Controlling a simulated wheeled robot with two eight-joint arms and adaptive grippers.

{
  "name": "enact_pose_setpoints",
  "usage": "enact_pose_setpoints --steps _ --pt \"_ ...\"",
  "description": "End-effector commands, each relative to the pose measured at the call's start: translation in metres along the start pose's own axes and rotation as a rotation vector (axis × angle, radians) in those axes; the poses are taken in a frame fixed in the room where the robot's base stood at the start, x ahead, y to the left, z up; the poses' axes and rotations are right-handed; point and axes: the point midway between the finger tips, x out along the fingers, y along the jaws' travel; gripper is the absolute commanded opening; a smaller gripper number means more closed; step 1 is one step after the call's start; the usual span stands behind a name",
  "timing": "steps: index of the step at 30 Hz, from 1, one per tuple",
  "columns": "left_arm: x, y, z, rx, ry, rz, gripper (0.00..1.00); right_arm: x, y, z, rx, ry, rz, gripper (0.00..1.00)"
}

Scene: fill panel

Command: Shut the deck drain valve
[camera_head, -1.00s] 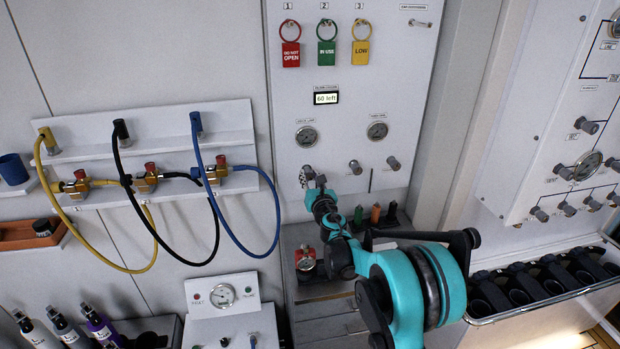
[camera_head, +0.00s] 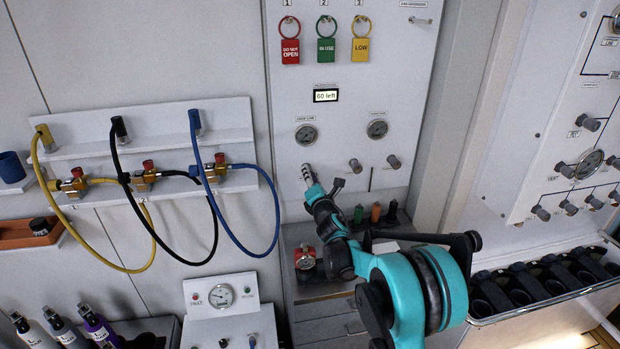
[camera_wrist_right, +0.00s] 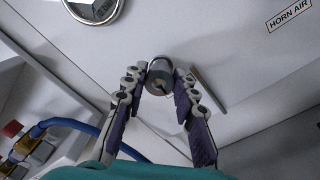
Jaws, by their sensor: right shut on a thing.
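My right gripper (camera_head: 309,172) is at the white panel (camera_head: 345,120), below the left of two round gauges (camera_head: 306,134). In the right wrist view its fingers (camera_wrist_right: 160,84) are shut on a round grey valve knob (camera_wrist_right: 159,69), one finger on each side. In the head view the gripper mostly hides that knob. Two more grey valve knobs (camera_head: 356,165) and (camera_head: 394,161) stand to its right on the same panel. The small labels are too blurred to tell which valve is the deck drain. My left gripper is out of view.
Yellow, black and blue hoses (camera_head: 277,215) hang from a rack at left. Red, green and yellow tags (camera_head: 326,50) hang above a "60 left" display (camera_head: 326,96). A shelf with a red-topped gauge (camera_head: 305,257) lies below. Another valve panel (camera_head: 560,150) is at right.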

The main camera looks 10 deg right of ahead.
Motion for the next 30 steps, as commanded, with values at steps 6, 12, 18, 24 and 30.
enact_pose_setpoints --steps 6,12,18,24,30 --pt "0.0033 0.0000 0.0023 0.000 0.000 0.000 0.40 0.0001 -0.0008 -0.0007 0.206 -0.010 0.003 0.00" --pt "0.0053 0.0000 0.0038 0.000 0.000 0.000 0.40 0.0000 -0.0013 -0.0009 0.395 -0.019 0.005 0.00" --pt "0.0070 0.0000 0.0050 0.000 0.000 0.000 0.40 0.0000 -0.0017 -0.0013 0.584 -0.029 0.007 0.00" --pt "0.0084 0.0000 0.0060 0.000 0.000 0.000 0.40 -0.0001 -0.0021 -0.0018 0.773 -0.038 0.008 0.00" --pt "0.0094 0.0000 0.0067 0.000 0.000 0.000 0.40 -0.0001 -0.0024 -0.0022 0.963 -0.048 0.010 0.00"
